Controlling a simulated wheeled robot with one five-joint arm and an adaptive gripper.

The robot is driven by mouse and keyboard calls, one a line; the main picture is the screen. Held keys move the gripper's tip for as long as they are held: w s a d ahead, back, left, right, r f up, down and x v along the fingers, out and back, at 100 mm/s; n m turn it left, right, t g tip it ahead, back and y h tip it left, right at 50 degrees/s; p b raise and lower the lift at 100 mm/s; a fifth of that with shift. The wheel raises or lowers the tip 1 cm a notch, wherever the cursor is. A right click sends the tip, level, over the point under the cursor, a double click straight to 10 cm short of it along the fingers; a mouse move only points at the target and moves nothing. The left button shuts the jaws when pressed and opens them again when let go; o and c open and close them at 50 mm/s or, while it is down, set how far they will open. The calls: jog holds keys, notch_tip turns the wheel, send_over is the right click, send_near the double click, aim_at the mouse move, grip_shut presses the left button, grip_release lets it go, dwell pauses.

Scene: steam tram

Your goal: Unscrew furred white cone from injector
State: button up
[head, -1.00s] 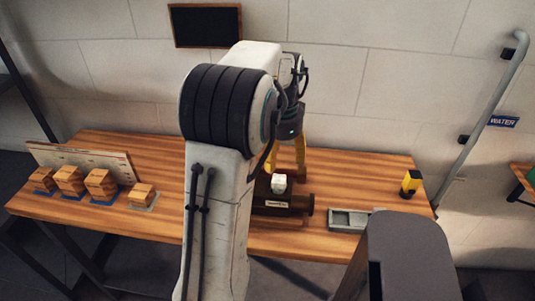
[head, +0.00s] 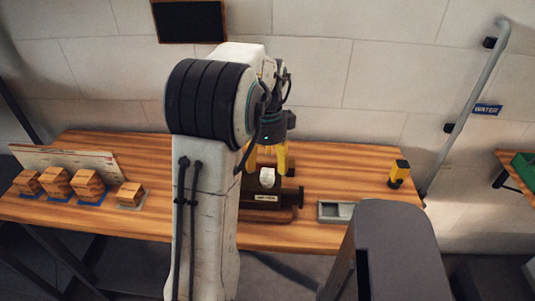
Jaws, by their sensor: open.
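The furred white cone (head: 267,177) sits on top of the dark brown injector (head: 268,198), which stands on the wooden table in the middle. Its lower end and threads are not visible. My gripper (head: 267,162), with yellow fingers, is open just behind and above the cone, one finger to each side in the picture. I cannot tell whether the fingers touch it. My arm hides the left part of the injector.
Several wooden blocks (head: 88,186) stand on the left before an upright board (head: 66,160). The table (head: 340,168) is bare behind the tray.

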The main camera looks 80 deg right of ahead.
aim_at(267, 172)
jog(key=shift+f, duration=2.25)
jog(key=shift+o, duration=0.3)
jog(key=c, duration=1.2)
jog(key=o, duration=1.1)
jog(key=shift+o, duration=0.2)
jog(key=shift+r, duration=0.15)
